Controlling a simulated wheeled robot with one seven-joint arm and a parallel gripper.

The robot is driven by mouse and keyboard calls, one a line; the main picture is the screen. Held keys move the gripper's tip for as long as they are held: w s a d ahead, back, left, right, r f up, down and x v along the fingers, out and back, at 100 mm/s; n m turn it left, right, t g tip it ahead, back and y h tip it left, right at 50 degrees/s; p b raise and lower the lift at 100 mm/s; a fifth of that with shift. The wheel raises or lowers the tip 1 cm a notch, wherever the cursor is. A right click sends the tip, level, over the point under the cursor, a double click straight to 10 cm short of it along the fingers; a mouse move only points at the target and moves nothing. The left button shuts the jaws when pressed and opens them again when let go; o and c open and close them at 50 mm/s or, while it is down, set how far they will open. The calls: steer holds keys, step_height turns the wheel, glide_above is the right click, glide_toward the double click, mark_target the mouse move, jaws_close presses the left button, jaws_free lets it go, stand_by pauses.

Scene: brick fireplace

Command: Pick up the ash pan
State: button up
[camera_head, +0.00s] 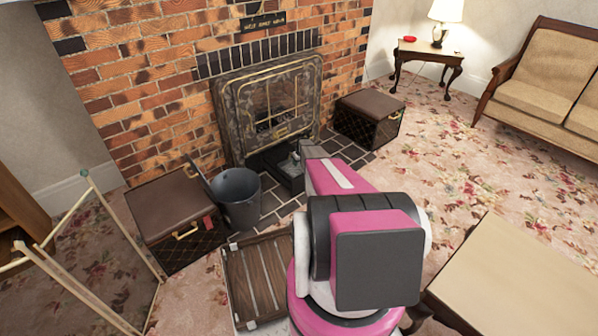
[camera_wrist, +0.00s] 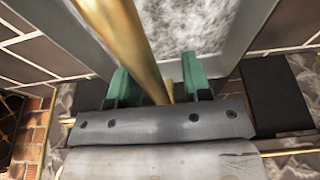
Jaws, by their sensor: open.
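The ash pan (camera_wrist: 243,38) shows in the wrist view as a grey, straight-walled tray with speckled pale ash inside. A brass-coloured rod, seemingly its handle (camera_wrist: 118,28), runs from the top of that view down between my fingers. My gripper (camera_wrist: 157,78) has two green fingers, apart, one on each side of the rod. I cannot tell whether either finger touches it. In the head view, my pink and black arm reaches toward the hearth and hides much of the gripper and pan.
A fireplace screen (camera_head: 270,98) stands behind the tiled hearth. A grey bucket (camera_head: 238,200) and a brown case (camera_head: 165,205) stand to the left, another case (camera_head: 368,118) to the right. A slatted wooden crate (camera_head: 262,275) lies near my arm. Open carpet extends right.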

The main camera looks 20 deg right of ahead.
jaws_close()
steer(key=shift+r, duration=0.15)
